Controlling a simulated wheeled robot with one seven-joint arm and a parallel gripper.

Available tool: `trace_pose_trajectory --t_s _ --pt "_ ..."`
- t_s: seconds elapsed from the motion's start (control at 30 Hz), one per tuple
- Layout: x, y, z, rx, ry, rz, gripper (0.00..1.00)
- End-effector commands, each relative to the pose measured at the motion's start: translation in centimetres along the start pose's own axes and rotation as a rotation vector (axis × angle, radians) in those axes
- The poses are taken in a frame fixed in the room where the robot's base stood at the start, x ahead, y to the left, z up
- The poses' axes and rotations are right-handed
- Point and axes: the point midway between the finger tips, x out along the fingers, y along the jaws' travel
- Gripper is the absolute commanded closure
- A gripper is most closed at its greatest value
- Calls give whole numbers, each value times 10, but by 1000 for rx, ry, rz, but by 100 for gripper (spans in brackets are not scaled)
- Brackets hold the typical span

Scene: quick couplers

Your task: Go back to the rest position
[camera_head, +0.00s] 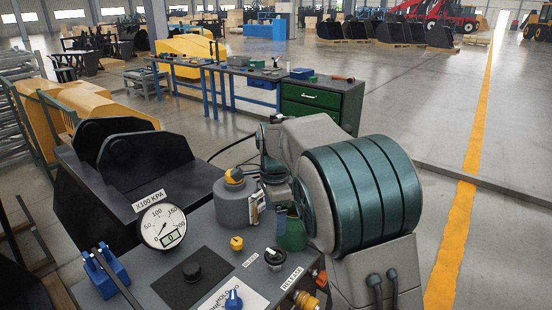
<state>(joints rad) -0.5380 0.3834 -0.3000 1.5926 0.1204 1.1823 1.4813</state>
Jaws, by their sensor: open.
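My arm, grey with a ribbed teal joint, fills the right middle of the head view. It bends down and away behind that joint. The dark control panel (205,255) lies in front of me, left of the arm. It carries a round pressure gauge (161,226), a black knob (192,271), a yellow knob (237,244), a blue knob (233,300) and a black knob (275,257) by the RELEASE label. Brass and red couplers (306,300) show at its right edge.
A grey canister (228,205) with a yellow top and a green container (291,235) stand close to my arm. A blue fixture (103,270) is at the panel's left. Behind are black buckets (150,165) and a green drawer workbench (318,104). Open floor lies right.

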Motion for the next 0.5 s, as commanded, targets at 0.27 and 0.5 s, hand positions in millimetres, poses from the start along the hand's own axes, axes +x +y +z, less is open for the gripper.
trace_pose_trajectory --t_s 0.27,0.5 --pt "-26 64 -40 -258 -28 -62 19" --pt "-38 148 -65 -612 6 -137 19"
